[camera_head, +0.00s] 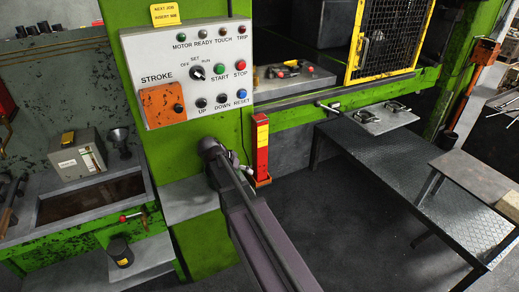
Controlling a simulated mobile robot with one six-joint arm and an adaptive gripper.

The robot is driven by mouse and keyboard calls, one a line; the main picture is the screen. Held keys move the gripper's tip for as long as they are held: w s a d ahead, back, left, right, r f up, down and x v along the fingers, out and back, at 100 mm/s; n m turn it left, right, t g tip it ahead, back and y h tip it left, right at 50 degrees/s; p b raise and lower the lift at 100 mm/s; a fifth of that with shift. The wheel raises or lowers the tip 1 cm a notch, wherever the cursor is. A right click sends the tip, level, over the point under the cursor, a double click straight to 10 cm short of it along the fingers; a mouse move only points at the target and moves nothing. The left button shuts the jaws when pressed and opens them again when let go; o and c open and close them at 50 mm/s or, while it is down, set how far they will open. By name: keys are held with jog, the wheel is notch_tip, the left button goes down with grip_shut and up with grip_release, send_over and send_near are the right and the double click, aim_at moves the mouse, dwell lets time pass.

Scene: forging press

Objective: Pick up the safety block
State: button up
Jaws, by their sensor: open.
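I cannot make out my gripper's fingers. A small pale fitting shows between the arm and the block's lower part.
The control panel (187,73) is close above my arm. A yellow mesh guard (388,38) stands at the upper right. A grey plate with handles (381,119) lies near a low metal platform (400,175). A grey box (78,155) sits at the left. The dark floor below the block is clear.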

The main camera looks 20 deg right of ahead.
aim_at(254, 134)
jog(key=w+d+r+m+h, duration=0.1)
jog(key=w+r+m+h, duration=0.1)
jog(key=w, duration=0.1)
jog(key=w+d+r+m+h, duration=0.2)
jog(key=w+r+m, duration=0.1)
jog(key=w, duration=0.1)
jog(key=w+d+r+m+h, duration=0.2)
jog(key=w+r+m, duration=0.1)
jog(key=shift+w+d, duration=0.25)
jog(key=shift+w, duration=0.15)
jog(key=shift+w+d+r, duration=0.1)
jog(key=shift+w+r, duration=0.05)
jog(key=shift+r, duration=0.1)
jog(key=shift+m, duration=0.3)
jog(key=shift+d+f, duration=0.35)
jog(key=shift+d, duration=0.25)
jog(key=shift+d+f, duration=0.1)
jog(key=shift+d, duration=0.35)
jog(key=shift+b+x, duration=1.15)
jog(key=shift+x, duration=1.5)
